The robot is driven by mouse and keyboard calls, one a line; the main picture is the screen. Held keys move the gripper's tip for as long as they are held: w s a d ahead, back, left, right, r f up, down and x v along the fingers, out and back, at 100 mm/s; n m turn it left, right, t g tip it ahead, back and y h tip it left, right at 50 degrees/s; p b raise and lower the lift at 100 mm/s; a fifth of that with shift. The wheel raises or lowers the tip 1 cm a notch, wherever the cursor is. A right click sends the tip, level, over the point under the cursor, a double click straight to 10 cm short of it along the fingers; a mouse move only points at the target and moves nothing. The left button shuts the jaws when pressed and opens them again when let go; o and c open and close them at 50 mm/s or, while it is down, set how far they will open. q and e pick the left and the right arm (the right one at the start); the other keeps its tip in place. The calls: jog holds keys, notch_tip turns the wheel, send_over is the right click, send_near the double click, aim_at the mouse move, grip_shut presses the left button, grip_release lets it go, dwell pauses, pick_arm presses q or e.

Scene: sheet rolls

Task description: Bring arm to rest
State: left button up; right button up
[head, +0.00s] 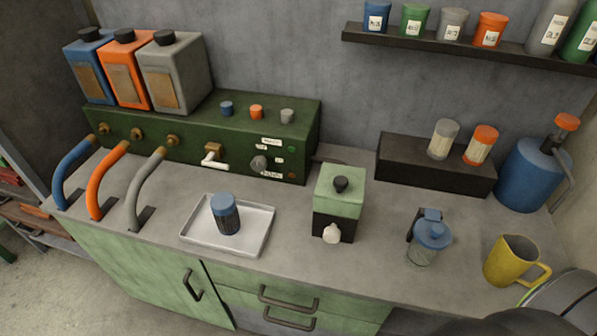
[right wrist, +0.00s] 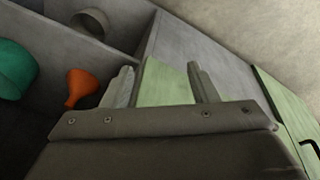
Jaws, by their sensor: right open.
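My right gripper (right wrist: 160,68) shows in the right wrist view. Its two fingers stand apart with nothing held between them. Behind the gap is a pale green panel edged by grey surfaces. My left gripper is in neither view. In the head view, a dark rounded shape cuts into the lower right corner; I cannot tell whether it is part of my arm.
The grey counter (head: 300,215) holds a white tray (head: 190,240) with a dark blue-capped jar (head: 227,216), a green box (head: 338,195), a blue-lidded jar (head: 430,236) and a yellow jug (head: 508,262). An orange funnel (right wrist: 82,86) lies left of my right gripper.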

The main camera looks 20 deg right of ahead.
jog(key=s+a+f+g+b, duration=0.1)
jog(key=s+f+b, duration=0.2)
jog(key=s+f, duration=0.9)
notch_tip(320, 180, down, 3)
jog(key=shift+s+a+r, duration=0.1)
jog(key=shift+s+a, duration=0.05)
jog(key=shift+s, duration=0.2)
